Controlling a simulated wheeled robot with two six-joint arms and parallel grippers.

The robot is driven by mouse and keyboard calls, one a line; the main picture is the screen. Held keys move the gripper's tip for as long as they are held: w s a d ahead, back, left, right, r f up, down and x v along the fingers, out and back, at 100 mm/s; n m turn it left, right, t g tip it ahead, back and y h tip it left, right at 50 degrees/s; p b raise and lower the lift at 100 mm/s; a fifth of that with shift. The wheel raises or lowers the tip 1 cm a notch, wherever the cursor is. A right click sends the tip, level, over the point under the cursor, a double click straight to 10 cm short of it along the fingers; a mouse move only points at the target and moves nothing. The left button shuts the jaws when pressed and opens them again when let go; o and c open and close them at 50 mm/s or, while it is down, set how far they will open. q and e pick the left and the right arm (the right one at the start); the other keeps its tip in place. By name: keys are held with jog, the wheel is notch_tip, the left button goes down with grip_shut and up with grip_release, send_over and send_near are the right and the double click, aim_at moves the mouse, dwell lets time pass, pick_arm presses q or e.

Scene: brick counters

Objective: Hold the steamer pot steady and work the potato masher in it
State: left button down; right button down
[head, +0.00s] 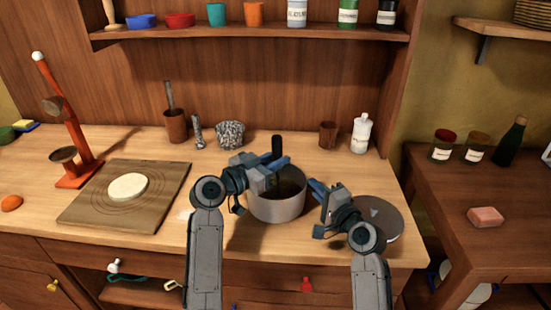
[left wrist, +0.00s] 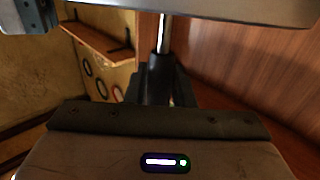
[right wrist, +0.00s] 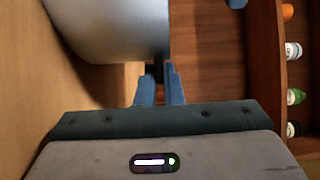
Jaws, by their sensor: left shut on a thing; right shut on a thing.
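The grey steamer pot (head: 277,208) stands upright on the wooden counter. It also shows at the top of the right wrist view (right wrist: 110,25). My left gripper (head: 274,164) is shut on the dark handle of the potato masher (head: 276,144) above the pot. The masher's metal shaft shows in the left wrist view (left wrist: 161,35); its lower end is hidden. My right gripper (head: 317,188) is at the pot's right side, shut on its small dark handle (right wrist: 158,72), which shows between the blue fingers.
A round grey lid (head: 382,216) lies right of the pot, partly behind my right arm. A board (head: 95,215) with a pale disc is on the left, beside a red stand (head: 75,130). A patterned bowl (head: 230,134), cups and a white bottle (head: 361,134) stand behind.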

aim_at(276, 137)
pick_arm(q)
jog(key=shift+f, duration=0.65)
jog(key=shift+r, duration=1.05)
jog(key=shift+r, duration=4.55)
jog(key=w+r, duration=0.2)
jog(key=w, duration=0.2)
notch_tip(276, 137, down, 11)
jog(key=shift+a, duration=0.45)
